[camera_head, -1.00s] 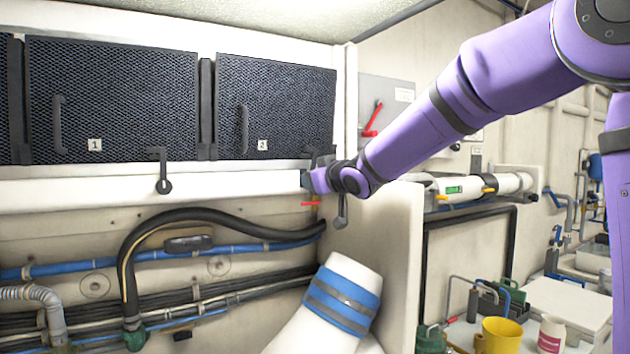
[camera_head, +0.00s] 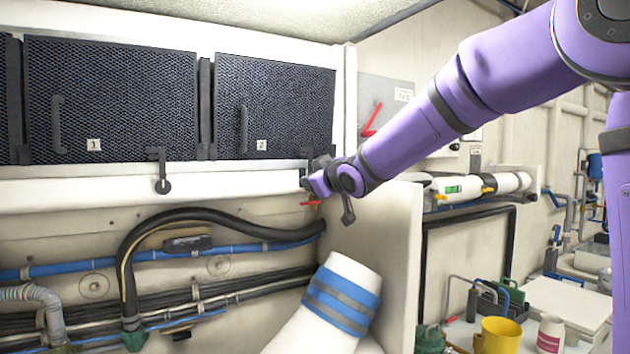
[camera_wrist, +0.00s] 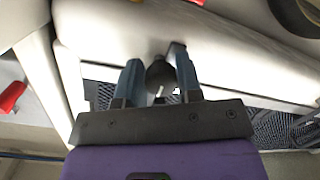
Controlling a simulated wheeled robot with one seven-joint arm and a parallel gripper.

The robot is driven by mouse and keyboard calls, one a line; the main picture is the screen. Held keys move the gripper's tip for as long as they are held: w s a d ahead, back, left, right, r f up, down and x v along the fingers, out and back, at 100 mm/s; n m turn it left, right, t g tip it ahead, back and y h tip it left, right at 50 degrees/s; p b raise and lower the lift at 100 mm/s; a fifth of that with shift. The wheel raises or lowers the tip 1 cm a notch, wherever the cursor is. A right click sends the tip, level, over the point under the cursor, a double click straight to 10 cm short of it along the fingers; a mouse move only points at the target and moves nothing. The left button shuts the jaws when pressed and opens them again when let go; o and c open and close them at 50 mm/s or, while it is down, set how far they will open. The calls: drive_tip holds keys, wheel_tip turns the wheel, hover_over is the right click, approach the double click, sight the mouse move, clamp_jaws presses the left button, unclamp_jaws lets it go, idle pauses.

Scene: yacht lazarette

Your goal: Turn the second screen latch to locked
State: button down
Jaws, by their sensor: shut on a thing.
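The second screen (camera_head: 275,105) is a dark mesh panel labelled 2, flat in its frame at the upper middle of the head view. Its black latch (camera_head: 318,163) is at the panel's lower right corner, mostly hidden behind my gripper (camera_head: 309,184). In the wrist view, the latch's round dark knob (camera_wrist: 160,76) sits between the two blue-grey fingers of my gripper (camera_wrist: 158,72), which is shut on it. The latch's exact angle is hard to tell.
Screen 1 (camera_head: 110,100) has its own black latch (camera_head: 162,172), hanging down over the white rail. A red lever (camera_head: 371,120) is on the wall box right of the screens. Below my gripper are a small red handle (camera_head: 311,203) and a black hose (camera_head: 200,214).

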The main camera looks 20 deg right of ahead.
drive_tip(key=c, duration=0.8)
unclamp_jaws()
drive_tip(key=shift+a+r, duration=0.1)
drive_tip(key=shift+a, duration=0.05)
drive_tip(key=v, duration=1)
drive_tip(key=shift+s+r, duration=0.1)
drive_tip(key=shift+s, duration=0.3)
drive_tip(key=s+d+f+m+g+h, duration=0.1)
drive_tip(key=s+f, duration=0.4)
drive_tip(key=s, duration=0.5)
drive_tip(key=s+d+f+m+g+h, duration=0.1)
drive_tip(key=s+d+f+m+g, duration=0.2)
drive_tip(key=s, duration=0.8)
drive_tip(key=s+d+f+m+g+h, duration=0.2)
drive_tip(key=s+f+g, duration=0.4)
drive_tip(key=s, duration=0.4)
drive_tip(key=shift+s+d+f+m+g, duration=0.15)
drive_tip(key=shift+d+f+m+g, duration=0.25)
drive_tip(key=shift+m, duration=0.8)
